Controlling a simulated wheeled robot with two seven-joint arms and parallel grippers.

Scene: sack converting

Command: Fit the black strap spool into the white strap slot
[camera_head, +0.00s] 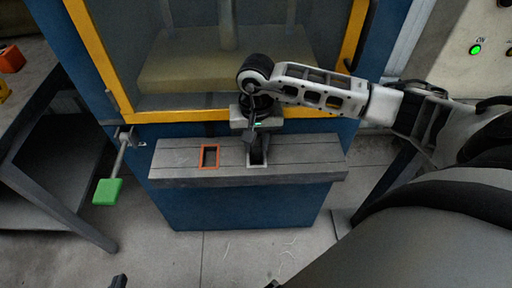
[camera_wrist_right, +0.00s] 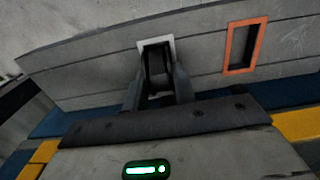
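The black strap spool (camera_wrist_right: 157,68) is between the fingers of my right gripper (camera_wrist_right: 158,90) in the right wrist view. The fingers press on its two sides. Its far end overlaps the opening of the white-framed strap slot (camera_wrist_right: 170,40); how deep it sits I cannot tell. In the head view my right gripper (camera_head: 256,140) points down over the white slot (camera_head: 258,162) and hides most of the spool. Only a small dark tip of my left gripper (camera_head: 118,282) shows at the bottom edge, so its opening is not visible.
An orange-framed slot (camera_head: 209,156) lies left of the white one in the same grey ledge (camera_head: 310,158). Behind stands a blue machine with a yellow-framed window. A green paddle on a lever (camera_head: 107,191) sticks out at the left. A dark table stands further left.

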